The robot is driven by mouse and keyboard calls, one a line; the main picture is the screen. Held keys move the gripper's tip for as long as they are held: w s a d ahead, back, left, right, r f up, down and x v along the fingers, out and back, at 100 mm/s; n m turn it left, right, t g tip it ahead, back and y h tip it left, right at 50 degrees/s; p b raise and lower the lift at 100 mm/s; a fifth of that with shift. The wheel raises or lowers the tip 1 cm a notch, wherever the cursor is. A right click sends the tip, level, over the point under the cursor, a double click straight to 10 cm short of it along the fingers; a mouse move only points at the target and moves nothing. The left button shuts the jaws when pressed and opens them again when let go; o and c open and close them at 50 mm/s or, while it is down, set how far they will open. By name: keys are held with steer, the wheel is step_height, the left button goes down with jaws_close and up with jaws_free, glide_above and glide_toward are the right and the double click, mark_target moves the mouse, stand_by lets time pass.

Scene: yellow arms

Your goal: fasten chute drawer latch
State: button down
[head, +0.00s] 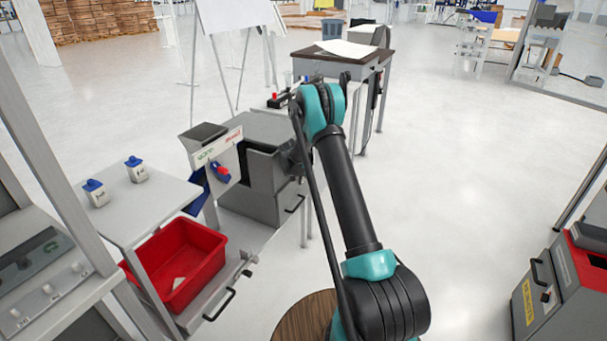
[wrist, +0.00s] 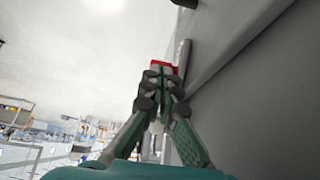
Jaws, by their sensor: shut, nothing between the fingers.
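In the wrist view my gripper (wrist: 161,80) is shut, with its green and dark fingers drawn together. A small red piece (wrist: 165,65) shows right at the fingertips, with a short pale grey bar (wrist: 184,55) beside it. I cannot tell whether the fingers touch the red piece, or whether it is the latch. In the head view the grey chute unit (head: 263,165) stands left of my arm, with a grey drawer (head: 258,206) and black handle (head: 294,204) low on it. My arm hides part of this unit, and I cannot make out the fingertips there.
A large grey panel (wrist: 270,100) runs close along the right of the wrist view. In the head view a red bin (head: 178,265) sits in a lower tray at left, under a shelf with two blue-capped bottles (head: 136,170). Open floor (head: 450,150) lies to the right.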

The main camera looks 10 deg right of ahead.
steer(key=shift+w+d+f+t+h, duration=0.2)
steer(key=shift+f+t+h, duration=0.25)
steer(key=shift+t, duration=0.25)
stand_by(0.5)
steer(key=t+h, duration=0.1)
steer(key=w+f+t+h, duration=0.1)
steer(key=shift+d+f+t, duration=0.3)
steer(key=shift+w+d+f, duration=0.2)
steer(key=shift+w, duration=0.05)
stand_by(0.6)
